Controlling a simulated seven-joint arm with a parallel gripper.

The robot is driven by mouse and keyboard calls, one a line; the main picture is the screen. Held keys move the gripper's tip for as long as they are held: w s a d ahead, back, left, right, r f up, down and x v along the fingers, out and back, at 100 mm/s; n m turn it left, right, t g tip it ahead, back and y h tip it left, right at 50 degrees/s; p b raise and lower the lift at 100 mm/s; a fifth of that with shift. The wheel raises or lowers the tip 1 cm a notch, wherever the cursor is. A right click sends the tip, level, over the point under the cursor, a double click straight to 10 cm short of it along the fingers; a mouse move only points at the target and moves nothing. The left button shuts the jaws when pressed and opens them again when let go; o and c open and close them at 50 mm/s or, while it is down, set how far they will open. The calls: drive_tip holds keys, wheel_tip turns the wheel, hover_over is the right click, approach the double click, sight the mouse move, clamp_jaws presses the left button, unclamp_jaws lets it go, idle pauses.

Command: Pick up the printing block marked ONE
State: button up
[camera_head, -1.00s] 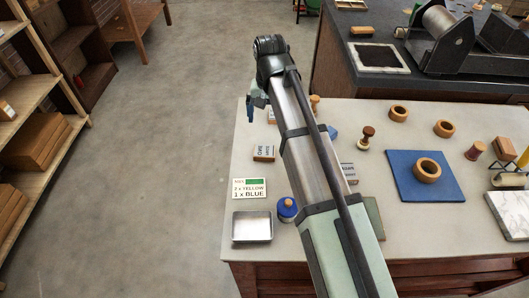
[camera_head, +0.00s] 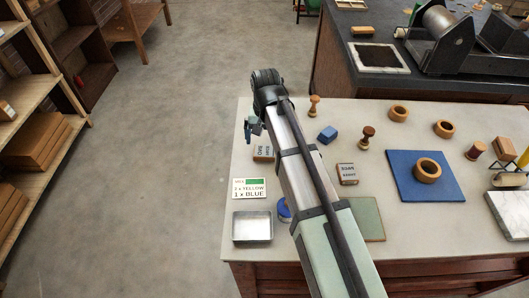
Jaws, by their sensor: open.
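A wooden block with a white label (camera_head: 263,153) lies at the left edge of the light table (camera_head: 300,262); its small upside-down lettering seems to read ONE. A second labelled block (camera_head: 347,173) lies right of my arm, its lettering too small to read surely. My gripper (camera_head: 251,131) is open and empty, above the table's left edge, just behind and slightly left of the first block in the picture. I cannot tell its height over the table.
A blue-lidded jar (camera_head: 284,209) is partly behind my arm. A blue block (camera_head: 327,134), stamps, wooden rings and a blue mat (camera_head: 403,187) are to the right.

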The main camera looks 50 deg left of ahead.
sight(264, 150)
drive_tip(key=shift+s+a+f, duration=0.1)
drive_tip(key=shift+f, duration=2.35)
drive_tip(key=c, duration=1.1)
drive_tip(key=shift+r, duration=0.15)
